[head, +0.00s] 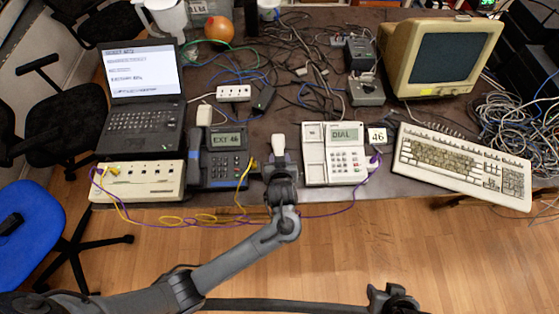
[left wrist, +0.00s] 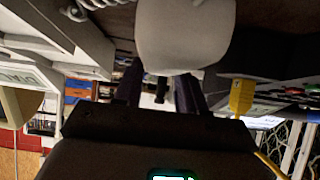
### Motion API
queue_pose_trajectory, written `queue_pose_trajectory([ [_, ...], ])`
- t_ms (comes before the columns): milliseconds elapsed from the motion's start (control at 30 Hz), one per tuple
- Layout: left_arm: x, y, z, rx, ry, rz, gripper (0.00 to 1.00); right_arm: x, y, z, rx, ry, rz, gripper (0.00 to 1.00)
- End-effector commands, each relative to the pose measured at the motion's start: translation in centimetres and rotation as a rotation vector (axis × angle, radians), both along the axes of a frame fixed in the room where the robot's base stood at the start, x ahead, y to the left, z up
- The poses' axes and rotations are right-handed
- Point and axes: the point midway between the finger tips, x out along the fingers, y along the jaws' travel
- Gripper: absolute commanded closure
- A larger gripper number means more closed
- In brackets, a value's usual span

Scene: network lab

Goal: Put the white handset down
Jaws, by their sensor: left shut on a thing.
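The white handset (head: 279,146) is held upright in my left gripper (head: 280,166), at the table's front edge between the two phones. In the left wrist view its pale end (left wrist: 185,35) fills the top middle, in front of the dark fingers. The white desk phone (head: 346,160) is just right of the handset, with a DIAL screen and a keypad. A long pale cradle section (head: 313,158) runs along its left side, with no handset on it. My right gripper (head: 393,299) is at the bottom edge, away from the table; its jaws are unclear.
A dark phone (head: 224,165) showing EXT 46 stands left of the handset, with its own dark handset (head: 194,158). A beige box (head: 140,181), laptop (head: 140,90), keyboard (head: 462,165) and a 46 card (head: 377,136) surround them. Yellow and purple cables hang along the front edge.

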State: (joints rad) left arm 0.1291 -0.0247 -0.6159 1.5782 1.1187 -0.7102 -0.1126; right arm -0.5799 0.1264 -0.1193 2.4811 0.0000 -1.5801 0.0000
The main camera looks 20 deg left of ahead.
Motion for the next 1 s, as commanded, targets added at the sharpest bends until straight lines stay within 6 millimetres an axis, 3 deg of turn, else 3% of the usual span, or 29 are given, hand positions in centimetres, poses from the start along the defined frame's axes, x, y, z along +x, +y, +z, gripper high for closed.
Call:
queue_pose_trajectory([
  [433, 0.03, -0.04, -0.55, 0.0, -0.001, -0.001, 0.96, 0.01, 0.26, -0.19, 0.01, 0.001, -0.006, 0.57],
  [467, 0.01, -0.04, -0.61, -0.001, 0.0, -0.001, 0.58, 0.01, 0.27, -0.19, 0.01, 0.001, -0.006, 0.57],
  [600, 0.02, -0.03, -0.55, -0.001, 0.0, -0.001, 0.37, 0.02, 0.27, -0.17, 0.01, 0.001, -0.006, 0.57],
  [1000, 0.0, -0.04, -0.07, -0.001, -0.001, 0.0, 0.34, 0.0, 0.15, -0.02, 0.005, 0.001, -0.002, 0.57],
])
